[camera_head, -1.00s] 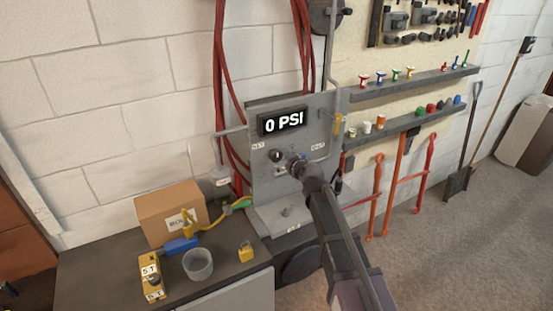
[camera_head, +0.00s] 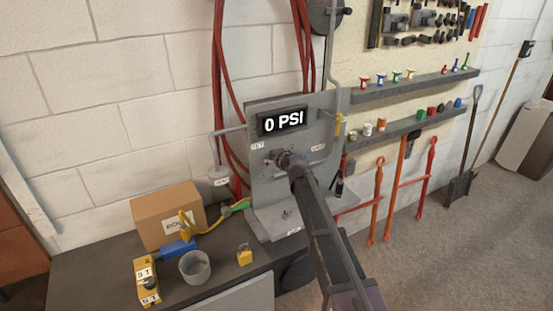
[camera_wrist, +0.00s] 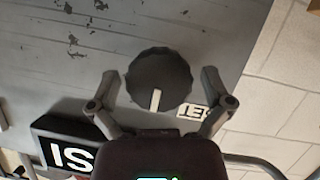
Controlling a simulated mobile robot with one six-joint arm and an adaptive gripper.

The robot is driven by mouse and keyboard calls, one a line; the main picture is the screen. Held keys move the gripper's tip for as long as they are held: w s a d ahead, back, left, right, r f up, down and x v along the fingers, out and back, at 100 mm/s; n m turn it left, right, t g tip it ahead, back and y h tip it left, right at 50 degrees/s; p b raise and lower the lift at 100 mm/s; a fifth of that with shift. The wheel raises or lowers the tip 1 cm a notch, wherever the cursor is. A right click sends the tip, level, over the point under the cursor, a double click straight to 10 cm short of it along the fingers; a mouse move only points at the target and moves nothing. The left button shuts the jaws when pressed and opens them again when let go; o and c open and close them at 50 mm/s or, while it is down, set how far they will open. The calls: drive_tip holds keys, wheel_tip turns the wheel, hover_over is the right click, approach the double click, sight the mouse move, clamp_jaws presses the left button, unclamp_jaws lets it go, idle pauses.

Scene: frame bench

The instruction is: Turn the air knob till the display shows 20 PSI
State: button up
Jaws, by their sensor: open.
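The display (camera_head: 283,121) on the grey panel reads 0 PSI. In the wrist view a dark round knob (camera_wrist: 160,75) with a scalloped rim and a white pointer mark sits between the two fingers of my gripper (camera_wrist: 157,82). The fingers are open, one on each side of the knob, with gaps visible between them and its rim. In the head view my gripper (camera_head: 276,157) is at the panel below the display and hides most of the knob. Part of the display (camera_wrist: 72,157) shows upside down at lower left in the wrist view.
Red hoses (camera_head: 219,70) hang beside the panel. A grey pipe (camera_head: 331,70) runs by its right edge.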

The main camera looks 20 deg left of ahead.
drive_tip(key=c, duration=1)
drive_tip(key=shift+d, duration=0.1)
drive_tip(key=shift+m+g+y, duration=0.5)
drive_tip(key=shift+m, duration=0.5)
drive_tip(key=shift+m+g+y, duration=0.6)
drive_tip(key=shift+m, duration=0.6)
drive_tip(key=m+g+y+b, duration=0.1)
drive_tip(key=m+y, duration=0.1)
drive_tip(key=m, duration=0.1)
drive_tip(key=shift+m+g+b, duration=0.4)
